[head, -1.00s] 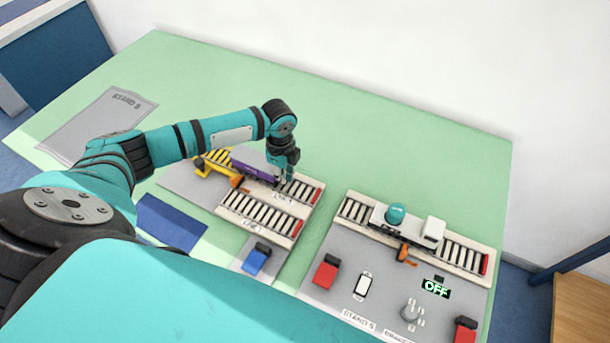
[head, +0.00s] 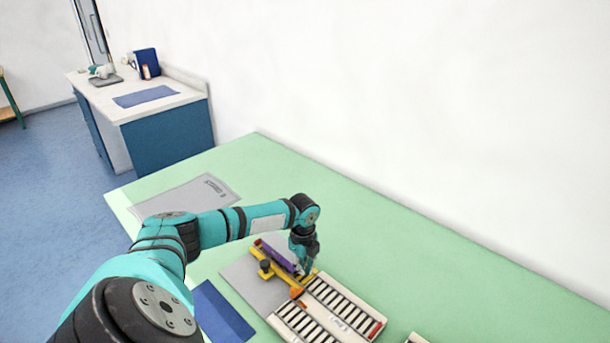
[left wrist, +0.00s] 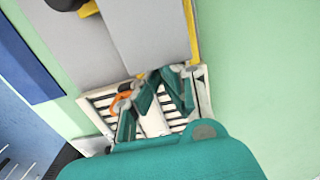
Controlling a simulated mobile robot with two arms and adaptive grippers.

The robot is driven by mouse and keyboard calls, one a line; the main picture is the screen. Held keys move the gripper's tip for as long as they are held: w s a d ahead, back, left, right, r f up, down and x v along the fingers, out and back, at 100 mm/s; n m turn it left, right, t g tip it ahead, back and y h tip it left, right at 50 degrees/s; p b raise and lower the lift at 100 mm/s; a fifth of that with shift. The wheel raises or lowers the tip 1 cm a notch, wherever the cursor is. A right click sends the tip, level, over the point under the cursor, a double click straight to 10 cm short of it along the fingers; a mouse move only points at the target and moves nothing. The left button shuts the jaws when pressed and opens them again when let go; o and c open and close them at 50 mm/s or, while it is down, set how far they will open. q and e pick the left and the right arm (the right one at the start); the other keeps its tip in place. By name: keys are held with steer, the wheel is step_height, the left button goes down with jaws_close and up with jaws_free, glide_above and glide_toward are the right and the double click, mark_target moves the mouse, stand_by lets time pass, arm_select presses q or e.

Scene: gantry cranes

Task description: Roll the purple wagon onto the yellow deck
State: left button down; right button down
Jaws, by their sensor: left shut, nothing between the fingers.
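The purple wagon (head: 278,252), with a grey top, stands over the yellow deck (head: 265,271), at the far-left end of the white roller tracks. Yellow shows along its near side and at its right end. In the left wrist view the wagon's grey top (left wrist: 150,32) fills the upper middle, with yellow deck (left wrist: 194,30) beside it. My left gripper (head: 303,268) is shut and empty, pointing down at the wagon's track-side end. Whether it touches the wagon I cannot tell. The wheels are hidden. My right gripper is not in view.
Two white roller tracks (head: 341,300) lie right of the deck, with an orange lever (head: 297,292) at their near-left end. A dark blue mat (head: 222,312) lies at the near left and a grey pad (head: 196,196) farther left. The green table behind is clear.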

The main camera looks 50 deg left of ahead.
arm_select(q)
steer(key=d+p, duration=0.3)
steer(key=d, duration=0.1)
steer(key=shift+w+r, duration=0.1)
steer(key=shift+r, duration=0.2)
step_height(320, 180, up, 9)
steer(key=b, duration=0.2)
steer(key=shift+r+b, duration=0.2)
steer(key=shift+b, duration=0.15)
